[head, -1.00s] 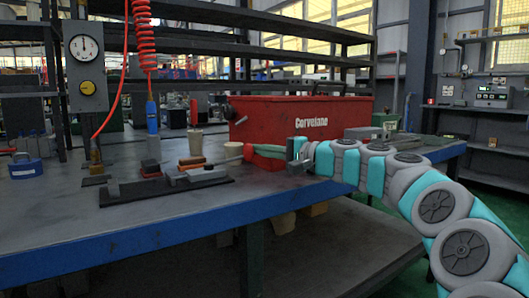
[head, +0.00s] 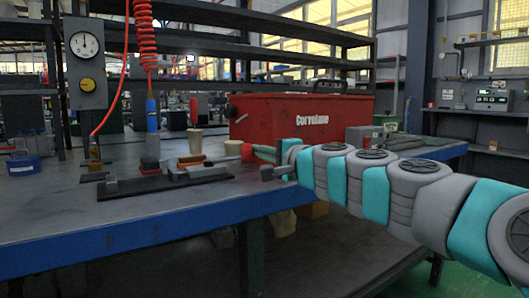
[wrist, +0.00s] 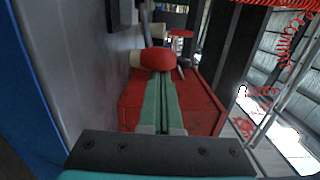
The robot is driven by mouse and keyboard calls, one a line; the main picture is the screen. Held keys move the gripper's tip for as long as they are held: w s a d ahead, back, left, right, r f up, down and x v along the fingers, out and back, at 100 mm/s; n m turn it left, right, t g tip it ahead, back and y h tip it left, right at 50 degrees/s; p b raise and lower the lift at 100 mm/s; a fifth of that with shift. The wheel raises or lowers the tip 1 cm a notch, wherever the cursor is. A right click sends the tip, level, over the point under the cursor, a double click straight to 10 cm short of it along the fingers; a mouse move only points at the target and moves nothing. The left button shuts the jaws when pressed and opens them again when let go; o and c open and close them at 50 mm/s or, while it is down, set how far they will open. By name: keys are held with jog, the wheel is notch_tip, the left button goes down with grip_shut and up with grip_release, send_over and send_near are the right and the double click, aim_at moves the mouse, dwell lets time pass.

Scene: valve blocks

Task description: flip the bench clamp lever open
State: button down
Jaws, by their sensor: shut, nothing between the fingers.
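A low clamp assembly with grey and orange blocks stands on a black base plate (head: 120,187) on the bench in the head view. A dark block (wrist: 122,14) near the top edge may be part of the clamp.
A large red box (head: 300,118) stands behind my gripper. A blue tool (head: 152,115) hangs on a red coiled hose at the left. The blue bench edge (head: 150,235) runs along the front, with bare bench top before the clamp.

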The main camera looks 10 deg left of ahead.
jog(key=shift+s+a+r+h, duration=0.15)
jog(key=shift+s+h, duration=0.15)
jog(key=shift+s, duration=0.45)
jog(key=m+t+h, duration=0.1)
jog(key=s+m+h+p, duration=0.1)
jog(key=t+h, duration=0.1)
jog(key=shift+s+a+m+t+p, duration=0.25)
jog(key=shift+m+t+p, duration=0.05)
jog(key=shift+m, duration=0.1)
jog(key=shift+s+a+m+t+h+p, duration=0.15)
jog(key=shift+s+m+t+h+p, duration=0.4)
jog(key=shift+h+p, duration=0.25)
jog(key=s+m+h+p, duration=0.1)
jog(key=s+a+m+t+h+p, duration=0.1)
jog(key=h+p, duration=0.1)
jog(key=shift+a+r, duration=0.15)
jog(key=shift+a, duration=0.05)
jog(key=h+p, duration=0.1)
jog(key=s+m+h+p, duration=0.1)
jog(key=shift+s+a+p, duration=0.15)
jog(key=shift+a+p, duration=0.15)
jog(key=shift+a, duration=0.1)
jog(key=shift+s+a+f+m+p, duration=0.25)
jog(key=shift+s+a+p, duration=0.15)
jog(key=shift+p, duration=0.2)
jog(key=shift+s, duration=0.1)
